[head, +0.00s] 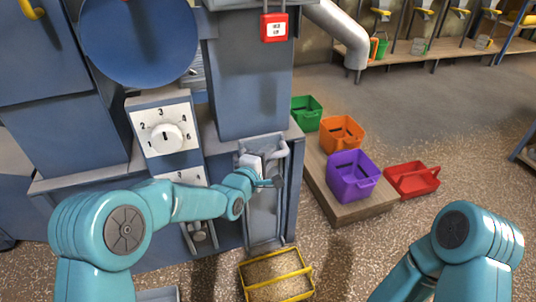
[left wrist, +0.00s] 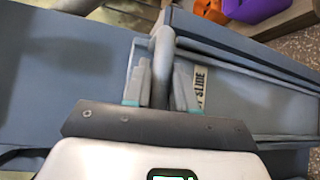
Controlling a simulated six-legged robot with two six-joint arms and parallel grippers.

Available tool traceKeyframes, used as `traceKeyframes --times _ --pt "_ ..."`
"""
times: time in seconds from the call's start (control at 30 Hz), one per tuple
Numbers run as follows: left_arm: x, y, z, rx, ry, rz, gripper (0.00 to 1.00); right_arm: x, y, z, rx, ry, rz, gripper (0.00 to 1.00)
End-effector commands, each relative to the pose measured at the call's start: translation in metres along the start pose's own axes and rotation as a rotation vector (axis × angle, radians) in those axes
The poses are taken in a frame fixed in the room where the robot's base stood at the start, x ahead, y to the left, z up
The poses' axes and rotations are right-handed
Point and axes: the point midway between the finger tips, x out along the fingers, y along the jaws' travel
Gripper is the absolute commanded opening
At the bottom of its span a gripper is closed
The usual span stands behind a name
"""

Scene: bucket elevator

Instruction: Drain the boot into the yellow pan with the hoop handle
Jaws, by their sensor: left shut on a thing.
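The yellow pan (head: 246,283) sits on the floor below the front of the blue-grey boot (head: 228,165). A yellow bar crosses its top, and its inside looks brown and grainy. A pale slide handle (head: 281,151) is at the upper part of the boot's grey slide panel (head: 262,215). My left gripper (head: 262,166) is at this handle. In the left wrist view its fingers (left wrist: 163,85) are shut around the grey handle bar (left wrist: 164,48), beside a label reading "SLIDE" (left wrist: 200,88). My right arm shows at lower right, but its gripper is out of view.
A low wooden platform (head: 345,210) to the right carries green (head: 307,113), orange (head: 341,134) and purple (head: 352,176) bins. A red bin (head: 412,180) is beside it. A numbered dial (head: 165,136) and a red lock box (head: 273,27) are on the machine. Open floor lies right.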

Motion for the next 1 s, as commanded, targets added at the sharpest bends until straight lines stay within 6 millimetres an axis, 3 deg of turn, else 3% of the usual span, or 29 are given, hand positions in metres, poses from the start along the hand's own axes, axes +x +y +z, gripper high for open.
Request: traceKeyframes --times 0.03,0.23,0.27,0.3,0.33,0.73,0.87,1.0 --pt "0.000 -0.008 -0.001 -0.004 0.002 -0.014 0.00 0.001 0.001 -0.001 0.001 0.001 0.000 0.46" --pt "-0.001 -0.008 -0.001 -0.006 0.002 -0.020 0.00 -0.001 0.000 0.000 0.000 0.001 0.000 0.46" --pt "-0.001 -0.008 -0.001 -0.007 0.002 -0.020 0.29 -0.001 0.000 0.000 0.000 0.001 0.000 0.46" --pt "-0.001 -0.008 -0.001 -0.007 0.003 -0.020 0.42 -0.001 0.000 0.000 0.000 0.001 0.000 0.46" --pt "-0.001 -0.008 -0.001 -0.007 0.003 -0.019 0.45 -0.001 0.000 0.000 0.000 0.000 0.000 0.46" --pt "-0.009 -0.003 -0.001 -0.004 0.002 -0.013 0.45 -0.004 -0.002 0.000 -0.001 -0.001 0.000 0.46" --pt "-0.032 -0.001 0.000 -0.005 0.002 -0.013 0.45 -0.009 -0.004 0.002 -0.004 -0.004 0.000 0.46" --pt "-0.070 0.000 -0.001 -0.005 0.003 -0.014 0.45 -0.017 -0.008 0.003 -0.009 -0.009 -0.001 0.46"
